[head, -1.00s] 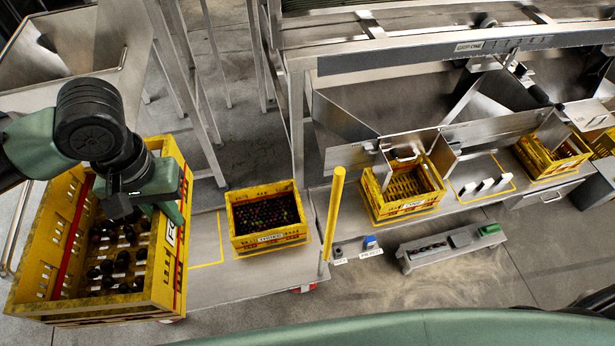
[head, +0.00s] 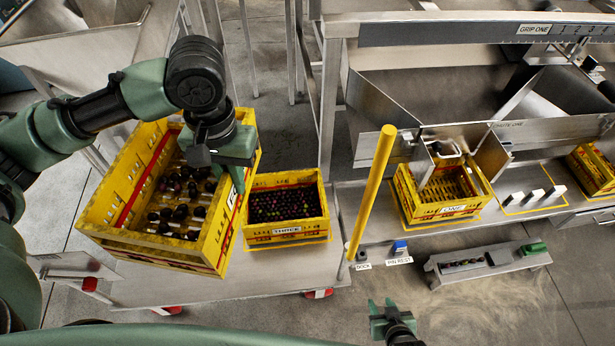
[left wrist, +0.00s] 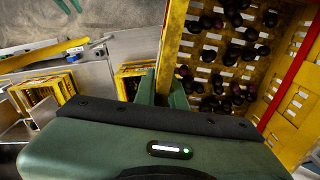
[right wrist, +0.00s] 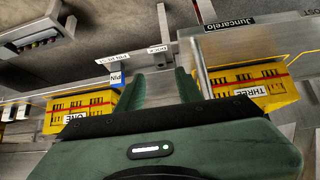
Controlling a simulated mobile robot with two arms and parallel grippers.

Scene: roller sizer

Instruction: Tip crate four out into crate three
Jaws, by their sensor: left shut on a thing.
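Crate four (head: 160,250) is a large-looking yellow crate with a red stripe and a partly hidden white label. Dark round fruit (head: 178,216) lies spread over its slotted floor. My left gripper (head: 236,160) is shut on its right wall and holds it above the bench. The wall shows in the left wrist view (left wrist: 172,50). Its right side overlaps the left edge of crate three (head: 288,238), which sits on the bench holding many small dark fruit. Crate three also shows in the right wrist view (right wrist: 248,90). My right gripper (head: 384,312) is open and empty, low at front.
A yellow post (head: 371,192) stands right of crate three. Crate one (head: 440,212) sits beyond it under a metal chute, and another yellow crate (head: 594,170) is at far right. A grey rail (head: 487,264) lies in front. Bare bench (head: 150,288) shows below crate four.

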